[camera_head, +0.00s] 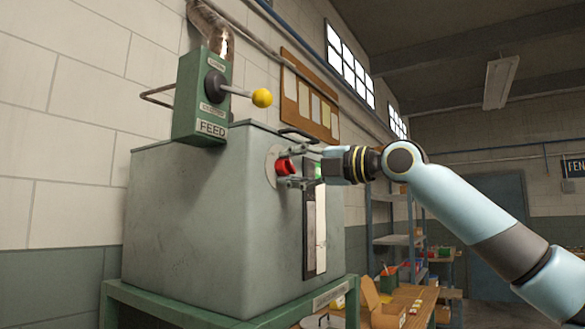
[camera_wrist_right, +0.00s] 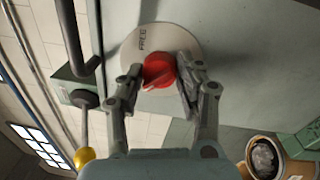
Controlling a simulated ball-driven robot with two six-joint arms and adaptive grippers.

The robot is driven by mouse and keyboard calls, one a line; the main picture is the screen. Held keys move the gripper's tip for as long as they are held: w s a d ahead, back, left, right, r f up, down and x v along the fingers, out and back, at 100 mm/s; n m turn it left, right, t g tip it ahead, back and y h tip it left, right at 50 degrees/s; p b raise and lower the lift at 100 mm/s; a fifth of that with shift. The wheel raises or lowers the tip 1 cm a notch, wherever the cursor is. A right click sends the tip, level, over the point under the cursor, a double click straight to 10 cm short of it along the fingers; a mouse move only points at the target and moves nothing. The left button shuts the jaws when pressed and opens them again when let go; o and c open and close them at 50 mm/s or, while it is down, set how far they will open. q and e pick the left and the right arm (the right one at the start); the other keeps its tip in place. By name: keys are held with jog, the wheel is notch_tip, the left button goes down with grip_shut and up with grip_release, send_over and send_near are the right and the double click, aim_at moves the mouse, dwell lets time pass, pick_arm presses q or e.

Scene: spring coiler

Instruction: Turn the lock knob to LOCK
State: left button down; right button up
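The lock knob (camera_head: 284,166) is red and sits on a round pale plate on the front of the grey-green machine housing. In the right wrist view, the knob (camera_wrist_right: 158,70) shows in the middle of its plate (camera_wrist_right: 185,42), with the word FREE on the plate above it. The LOCK mark is not visible. My right gripper (camera_wrist_right: 160,72) faces the plate with one finger on each side of the knob. The fingers appear closed in against the knob's sides. My left gripper is not in view.
A FEED box (camera_head: 202,105) with a yellow-ball lever (camera_head: 262,97) stands above the housing (camera_head: 200,210). A dark-framed pale panel (camera_head: 315,232) is below the right gripper. A wooden table (camera_head: 410,300) with boxes and a shelf rack stand to the right.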

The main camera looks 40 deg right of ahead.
jog(key=o, duration=0.4)
jog(key=shift+f, duration=0.1)
jog(key=shift+o, duration=0.3)
